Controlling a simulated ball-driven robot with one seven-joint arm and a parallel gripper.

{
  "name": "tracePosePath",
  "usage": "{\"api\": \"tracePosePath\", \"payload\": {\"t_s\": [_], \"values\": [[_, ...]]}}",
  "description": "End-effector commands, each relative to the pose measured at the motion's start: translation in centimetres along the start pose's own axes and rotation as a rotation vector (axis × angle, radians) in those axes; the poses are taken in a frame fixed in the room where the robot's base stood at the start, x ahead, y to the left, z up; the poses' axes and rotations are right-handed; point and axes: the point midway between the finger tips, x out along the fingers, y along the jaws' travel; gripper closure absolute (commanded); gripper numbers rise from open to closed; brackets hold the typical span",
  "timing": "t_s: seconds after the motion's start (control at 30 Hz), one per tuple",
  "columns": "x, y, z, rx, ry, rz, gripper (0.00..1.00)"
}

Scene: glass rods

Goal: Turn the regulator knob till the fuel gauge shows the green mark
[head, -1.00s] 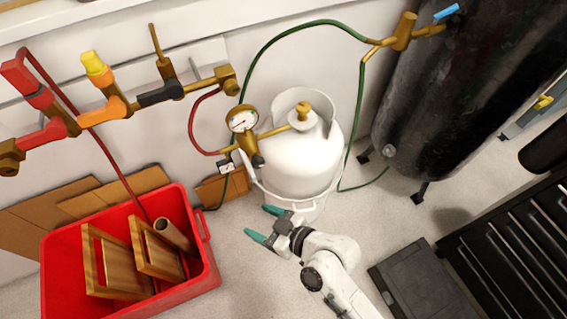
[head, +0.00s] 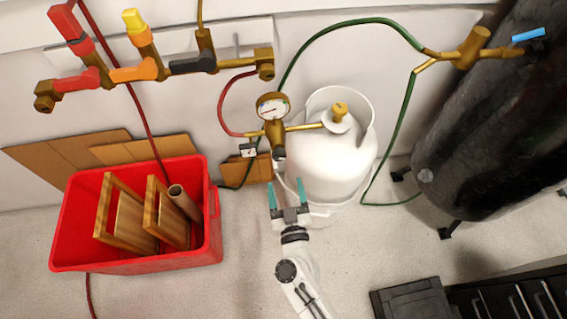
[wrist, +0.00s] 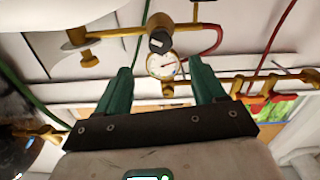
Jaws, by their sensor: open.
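The fuel gauge (head: 272,106) is a round white dial in a brass rim on the regulator (head: 274,132), beside the white gas tank (head: 322,160). A dark regulator knob (head: 279,154) sits at the regulator's lower end. My gripper (head: 287,189) is open and empty below the knob, apart from it, with its teal fingers pointing towards it. In the wrist view, the knob (wrist: 158,42) and gauge (wrist: 164,65) appear between the fingers. The dial's needle is too small to read against any green mark.
A red crate (head: 62,235) with wooden frames stands on the left. Brass valves with red, orange and black fittings (head: 133,73) line the wall. A green hose (head: 349,23) arches over the tank to a brass valve near a large black tank (head: 470,120).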

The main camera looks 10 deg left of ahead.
Motion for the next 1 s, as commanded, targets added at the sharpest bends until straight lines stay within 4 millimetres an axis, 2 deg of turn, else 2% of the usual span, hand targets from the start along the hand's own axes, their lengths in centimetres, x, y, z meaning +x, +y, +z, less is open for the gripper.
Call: {"api": "tracePosePath", "payload": {"t_s": [0.2,0.4,0.6,0.87,1.0], "values": [[4.2,-0.1,0.2,0.002,0.003,0.000,0.31],[7.0,-0.1,0.1,0.002,0.002,0.000,0.31],[8.1,0.0,0.0,0.002,0.000,-0.001,0.31],[8.1,0.0,0.0,0.001,0.000,-0.001,0.31],[8.1,0.0,0.0,0.001,0.000,-0.002,0.43]]}}
